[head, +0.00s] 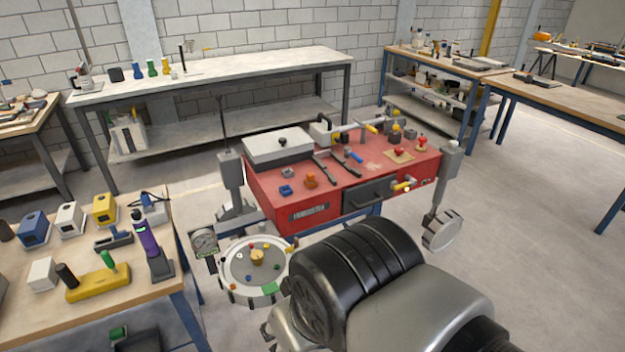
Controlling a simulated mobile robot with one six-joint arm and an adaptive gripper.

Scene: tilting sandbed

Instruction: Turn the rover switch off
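A red box-shaped unit (300,208), which may be the rover, stands in the middle of the head view. Grey posts with wheel-like discs flank it. A red knob (398,151) sits on a tan plate on its top right, and another red knob (422,141) stands farther right. A yellow-tipped part (401,187) sticks out from its front. I cannot tell which of these is the rover switch, or its state. My arm fills the bottom centre, in front of the unit. I cannot make out my gripper's fingers.
A round tray (229,285) with coloured pegs and a dial gauge (204,240) are left of my arm. A wooden bench (143,292) with boxes and tools is at left. A long bench (270,66) stands behind. Floor at right is clear.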

